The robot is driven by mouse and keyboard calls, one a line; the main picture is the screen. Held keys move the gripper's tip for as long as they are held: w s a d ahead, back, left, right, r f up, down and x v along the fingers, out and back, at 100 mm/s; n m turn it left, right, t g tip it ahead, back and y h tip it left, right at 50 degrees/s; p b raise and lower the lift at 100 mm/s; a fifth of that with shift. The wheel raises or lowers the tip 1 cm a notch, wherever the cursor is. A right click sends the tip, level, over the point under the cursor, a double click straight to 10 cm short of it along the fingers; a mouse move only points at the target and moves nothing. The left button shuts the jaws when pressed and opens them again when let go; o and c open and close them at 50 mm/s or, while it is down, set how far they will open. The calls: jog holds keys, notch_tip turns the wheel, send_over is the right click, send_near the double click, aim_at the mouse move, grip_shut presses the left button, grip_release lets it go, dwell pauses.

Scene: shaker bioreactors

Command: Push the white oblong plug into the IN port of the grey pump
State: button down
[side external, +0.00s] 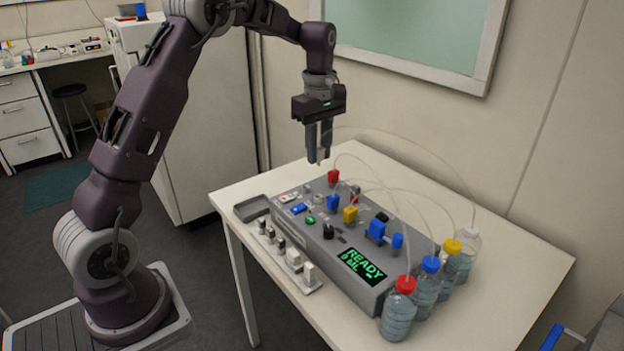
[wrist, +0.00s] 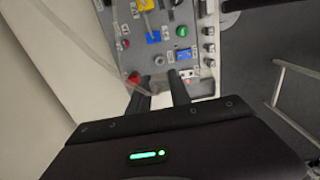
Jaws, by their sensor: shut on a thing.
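My gripper (side external: 319,158) points down above the far end of the grey pump (side external: 345,270), shut on the white oblong plug (wrist: 159,88), which is small and pale between the fingertips. A clear tube runs from the plug toward the white-capped bottle (side external: 470,234). The plug is held above the pump's top panel, apart from it. The panel carries a red plug (side external: 333,176), a blue plug (side external: 333,202) and a yellow plug (side external: 350,214). The red plug also shows just left of the fingers in the wrist view (wrist: 134,78). I cannot read which port is IN.
Bottles with red (side external: 405,285), blue (side external: 431,264) and yellow (side external: 453,247) caps stand at the pump's right end. Clear tubes arch over the pump. A small grey tray (side external: 252,209) and a strip with several pale fittings (side external: 290,262) lie beside it. The table's back right is clear.

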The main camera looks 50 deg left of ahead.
dwell(0.4)
send_near(306, 191)
jog(key=shift+w+a+f, duration=0.15)
jog(key=shift+a+f, duration=0.05)
jog(key=shift+f, duration=0.9)
jog(key=shift+w+a+f, duration=0.15)
jog(key=shift+a+f, duration=0.05)
jog(key=shift+f, duration=0.85)
jog(key=shift+f, duration=1.05)
jog(key=c, duration=1.1)
grip_release()
